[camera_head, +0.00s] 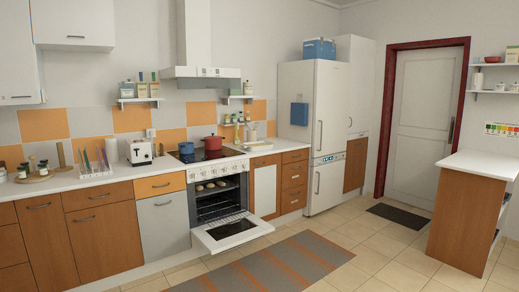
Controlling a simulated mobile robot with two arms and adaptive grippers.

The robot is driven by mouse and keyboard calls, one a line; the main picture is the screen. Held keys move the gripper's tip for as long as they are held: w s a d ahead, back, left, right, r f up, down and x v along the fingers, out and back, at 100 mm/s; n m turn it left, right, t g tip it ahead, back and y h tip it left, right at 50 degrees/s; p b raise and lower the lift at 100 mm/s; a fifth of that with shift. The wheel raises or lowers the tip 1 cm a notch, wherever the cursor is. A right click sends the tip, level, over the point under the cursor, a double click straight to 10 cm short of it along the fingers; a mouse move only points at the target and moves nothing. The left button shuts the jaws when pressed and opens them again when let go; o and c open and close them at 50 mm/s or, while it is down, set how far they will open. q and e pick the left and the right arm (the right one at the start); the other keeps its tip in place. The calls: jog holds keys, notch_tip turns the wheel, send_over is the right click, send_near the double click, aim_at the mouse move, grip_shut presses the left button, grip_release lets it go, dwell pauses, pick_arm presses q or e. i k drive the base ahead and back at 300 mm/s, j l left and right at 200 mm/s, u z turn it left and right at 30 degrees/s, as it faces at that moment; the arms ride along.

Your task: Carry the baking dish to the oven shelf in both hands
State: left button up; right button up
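The oven (217,188) stands in the counter run with its door (233,231) folded down open. Inside, several small pale round things sit on an upper level (210,186); whether they lie in a dish or on a tray is too small to tell. An oven shelf (217,207) with wire-like bars shows below them. I cannot make out the baking dish for certain anywhere in this view. Neither of my grippers is in view.
A striped rug (270,264) lies before the oven. A white-topped counter (484,165) stands at right. The tiled floor between is clear.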

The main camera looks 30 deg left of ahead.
aim_at(224, 212)
jog(key=i+j+u, duration=0.3)
jog(key=i, duration=0.65)
jog(key=i+u, duration=0.35)
jog(key=i, duration=2.9)
